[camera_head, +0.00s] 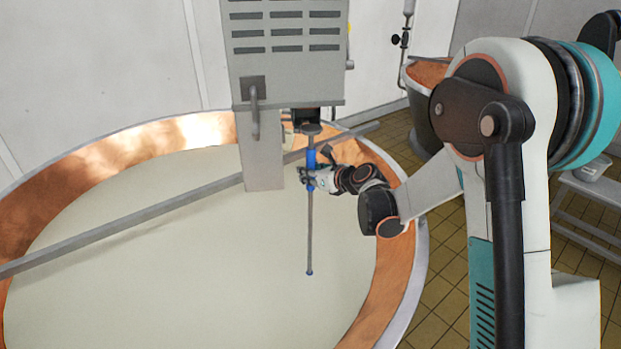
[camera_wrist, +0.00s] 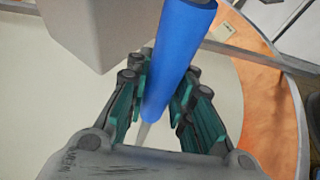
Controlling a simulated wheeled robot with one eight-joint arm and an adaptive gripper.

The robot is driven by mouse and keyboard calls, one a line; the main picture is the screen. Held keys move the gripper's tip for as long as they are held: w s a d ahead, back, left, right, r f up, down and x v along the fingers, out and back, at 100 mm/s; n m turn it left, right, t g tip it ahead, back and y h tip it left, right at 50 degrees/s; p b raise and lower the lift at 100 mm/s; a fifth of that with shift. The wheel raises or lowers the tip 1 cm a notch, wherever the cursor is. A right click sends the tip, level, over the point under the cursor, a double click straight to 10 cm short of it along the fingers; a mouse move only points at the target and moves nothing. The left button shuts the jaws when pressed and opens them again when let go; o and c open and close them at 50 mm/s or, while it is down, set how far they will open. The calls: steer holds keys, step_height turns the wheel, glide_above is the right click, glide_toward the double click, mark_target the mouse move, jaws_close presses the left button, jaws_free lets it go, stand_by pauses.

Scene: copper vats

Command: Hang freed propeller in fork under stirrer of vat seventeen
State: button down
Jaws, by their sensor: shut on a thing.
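The propeller shows in the head view as a thin upright grey rod (camera_head: 309,235) with a blue sleeve (camera_head: 311,160) at its upper part and a small blue tip at its lower end. My gripper (camera_head: 308,178) is shut on the blue sleeve, which also shows between the fingers in the wrist view (camera_wrist: 178,62). The rod hangs over the pale liquid of the copper vat (camera_head: 165,133). The stirrer housing (camera_head: 287,55) is above, with a short dark shaft (camera_head: 311,137) coming down right over the rod. I cannot tell whether rod and fork touch.
A long grey bar (camera_head: 130,218) crosses the vat behind the rod. A square grey column (camera_head: 262,160) drops from the housing just left of my gripper. A second copper vat (camera_head: 428,72) stands at the back right. Tiled floor (camera_head: 440,285) lies right of the vat.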

steer(key=w, duration=0.4)
steer(key=shift+w+a+f, duration=0.15)
steer(key=shift+w, duration=0.15)
steer(key=shift+s+r+b, duration=0.25)
steer(key=shift+s+b, duration=0.05)
steer(key=shift+s, duration=0.45)
stand_by(0.6)
steer(key=w, duration=0.8)
steer(key=shift+a, duration=0.25)
stand_by(4.9)
